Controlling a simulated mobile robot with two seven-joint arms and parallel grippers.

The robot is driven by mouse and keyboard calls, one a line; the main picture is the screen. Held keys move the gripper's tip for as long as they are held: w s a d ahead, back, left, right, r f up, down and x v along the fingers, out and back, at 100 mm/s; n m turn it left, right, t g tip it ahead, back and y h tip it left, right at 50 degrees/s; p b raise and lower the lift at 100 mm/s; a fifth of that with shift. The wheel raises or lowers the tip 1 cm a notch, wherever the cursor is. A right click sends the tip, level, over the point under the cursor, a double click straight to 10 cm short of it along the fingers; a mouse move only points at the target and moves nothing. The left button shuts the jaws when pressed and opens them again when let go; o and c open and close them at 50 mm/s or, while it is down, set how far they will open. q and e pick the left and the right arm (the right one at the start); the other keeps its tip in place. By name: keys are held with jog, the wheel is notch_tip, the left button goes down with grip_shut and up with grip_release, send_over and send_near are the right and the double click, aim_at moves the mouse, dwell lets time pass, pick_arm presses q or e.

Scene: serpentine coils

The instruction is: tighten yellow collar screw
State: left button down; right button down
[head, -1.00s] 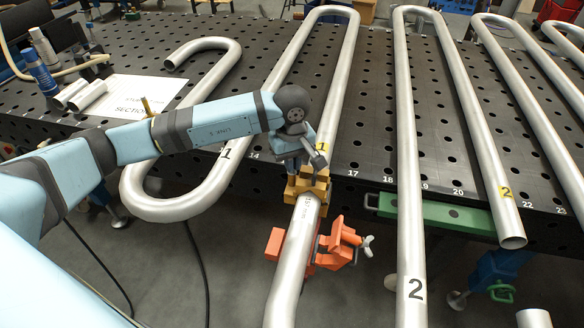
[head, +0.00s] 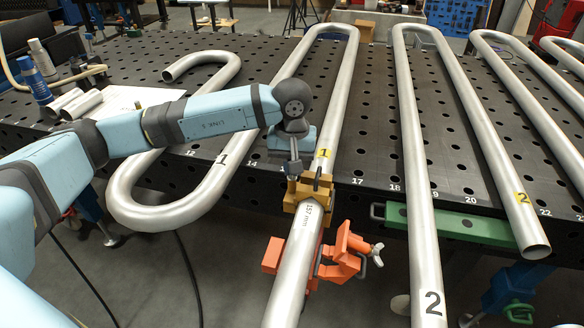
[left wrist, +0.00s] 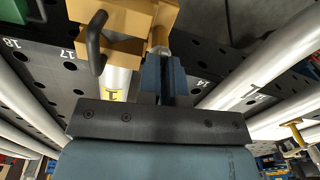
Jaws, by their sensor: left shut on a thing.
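The yellow collar (head: 308,196) sits around the silver pipe marked 1 (head: 298,250), just off the table's front edge. It also shows at the top of the left wrist view (left wrist: 137,18). A dark bent handle (left wrist: 96,42) stands at the collar. My left gripper (head: 293,166) points down at the collar's left side. In the left wrist view, its blue-grey fingers (left wrist: 164,72) are shut on a brass-coloured screw shaft (left wrist: 160,38) at the collar. The screw's far end is hidden. My right gripper is not in view.
An orange clamp (head: 345,252) with a wing screw is just below the collar. A silver pipe marked 2 (head: 423,240) runs to the right, with a green bar (head: 447,220) behind it. The black perforated table (head: 375,130) carries several bent pipes.

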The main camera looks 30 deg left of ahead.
pick_arm(q)
jog(key=c, duration=1.3)
grip_release()
notch_tip(320, 180, up, 14)
jog(key=shift+f, duration=0.1)
